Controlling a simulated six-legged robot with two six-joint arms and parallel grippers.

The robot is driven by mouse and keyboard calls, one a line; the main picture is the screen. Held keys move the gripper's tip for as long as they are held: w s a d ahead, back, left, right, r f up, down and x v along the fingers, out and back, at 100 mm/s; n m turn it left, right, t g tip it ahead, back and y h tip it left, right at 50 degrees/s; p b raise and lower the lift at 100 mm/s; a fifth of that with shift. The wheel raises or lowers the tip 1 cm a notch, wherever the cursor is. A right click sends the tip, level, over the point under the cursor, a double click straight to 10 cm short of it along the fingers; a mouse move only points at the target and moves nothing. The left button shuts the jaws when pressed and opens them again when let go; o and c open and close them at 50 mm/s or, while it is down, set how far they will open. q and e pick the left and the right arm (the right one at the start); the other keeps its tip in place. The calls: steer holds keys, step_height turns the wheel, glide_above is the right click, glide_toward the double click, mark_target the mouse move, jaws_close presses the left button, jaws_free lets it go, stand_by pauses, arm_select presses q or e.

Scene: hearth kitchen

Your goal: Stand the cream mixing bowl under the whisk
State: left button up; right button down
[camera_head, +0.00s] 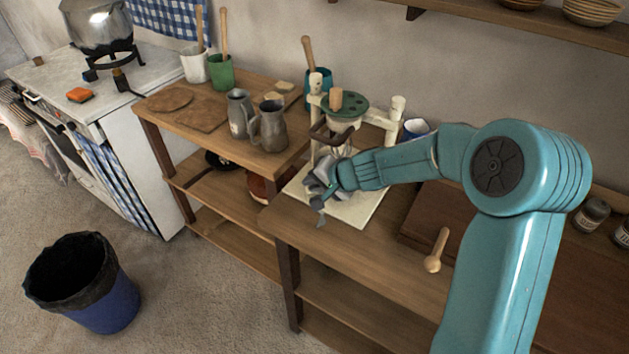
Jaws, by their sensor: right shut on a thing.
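The whisk (342,146) hangs in a cream stand with a green top plate (345,104) and wooden knobs. The stand's cream base board (362,211) lies on the wooden counter. My right gripper (320,196) is at the front left of the stand, low over the base board's left edge. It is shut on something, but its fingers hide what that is. I cannot make out a cream mixing bowl on the board; my gripper and arm cover part of that area. My left gripper is not in view.
Two metal jugs (268,127) stand left of the whisk stand. A wooden tool (437,250) lies on the counter right of the board. Striped bowls (592,11) sit on the upper shelf. A blue bin (106,300) stands on the floor at left.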

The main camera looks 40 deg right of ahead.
steer(key=shift+w, duration=0.1)
steer(key=shift+f, duration=0.15)
steer(key=c, duration=1.1)
jaws_free()
steer(key=shift+r, duration=0.35)
steer(key=p+v, duration=0.3)
steer(key=v, duration=0.8)
steer(key=shift+s, duration=0.45)
steer(key=shift+s, duration=0.1)
